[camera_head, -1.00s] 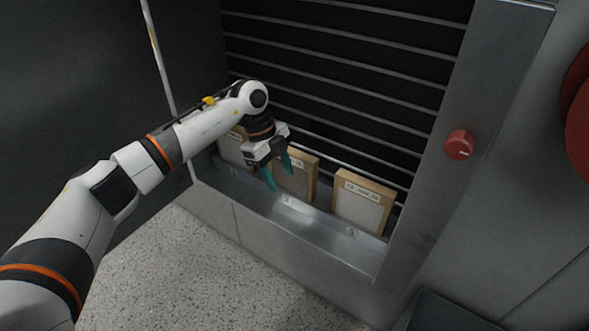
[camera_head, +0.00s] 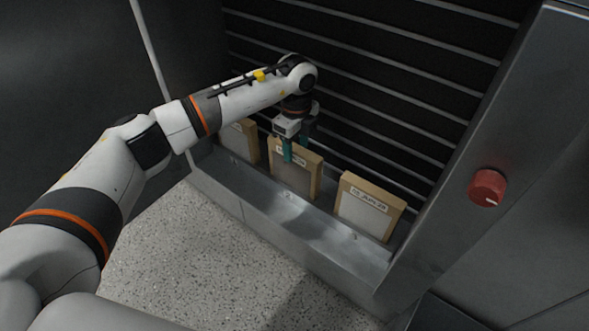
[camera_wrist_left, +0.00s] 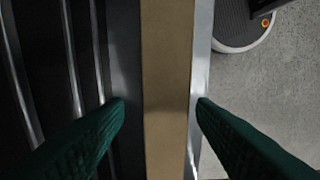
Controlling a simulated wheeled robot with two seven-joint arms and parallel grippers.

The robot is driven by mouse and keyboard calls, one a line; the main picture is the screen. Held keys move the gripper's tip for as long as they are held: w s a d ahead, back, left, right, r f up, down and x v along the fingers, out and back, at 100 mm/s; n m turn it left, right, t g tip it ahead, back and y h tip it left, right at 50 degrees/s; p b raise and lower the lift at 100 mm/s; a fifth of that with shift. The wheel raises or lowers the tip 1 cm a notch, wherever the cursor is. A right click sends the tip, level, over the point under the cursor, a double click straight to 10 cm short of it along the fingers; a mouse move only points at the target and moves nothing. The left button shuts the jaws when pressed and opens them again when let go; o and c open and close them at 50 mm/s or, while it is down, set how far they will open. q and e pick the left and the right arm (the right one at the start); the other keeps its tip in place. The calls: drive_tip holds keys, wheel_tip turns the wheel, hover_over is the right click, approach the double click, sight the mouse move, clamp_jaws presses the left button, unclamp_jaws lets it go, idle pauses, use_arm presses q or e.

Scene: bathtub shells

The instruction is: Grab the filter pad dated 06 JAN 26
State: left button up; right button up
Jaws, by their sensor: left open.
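Three filter pads with tan frames stand upright in a metal trough: a left pad (camera_head: 239,141), a middle pad (camera_head: 293,175) and a right pad (camera_head: 366,208). Each pad that shows its face has a pale label; the right label seems to include "JAN", but I cannot read the full dates. My left gripper (camera_head: 297,150) is open at the top edge of the middle pad, one finger in front of it and one behind. In the left wrist view, the pad's tan top edge (camera_wrist_left: 166,80) lies between the two green fingers, with gaps visible. My right gripper is not in view.
The metal trough (camera_head: 310,225) runs along the front of the pads. Dark horizontal slats (camera_head: 400,90) rise behind them. A red knob (camera_head: 487,187) is on the metal post at the right. Speckled floor (camera_head: 190,250) lies in front.

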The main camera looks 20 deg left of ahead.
sight(295, 160)
use_arm(q)
wheel_tip(295, 160, down, 4)
drive_tip(key=shift+s+a+f+p, duration=0.15)
drive_tip(key=shift+f+p, duration=0.05)
drive_tip(key=shift+p, duration=0.85)
drive_tip(key=shift+f, duration=0.5)
clamp_jaws()
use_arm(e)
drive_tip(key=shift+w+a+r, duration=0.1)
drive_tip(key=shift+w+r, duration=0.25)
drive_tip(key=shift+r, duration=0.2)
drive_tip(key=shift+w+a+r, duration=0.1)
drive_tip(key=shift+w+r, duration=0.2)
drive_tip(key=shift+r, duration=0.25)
use_arm(q)
drive_tip(key=shift+r, duration=0.15)
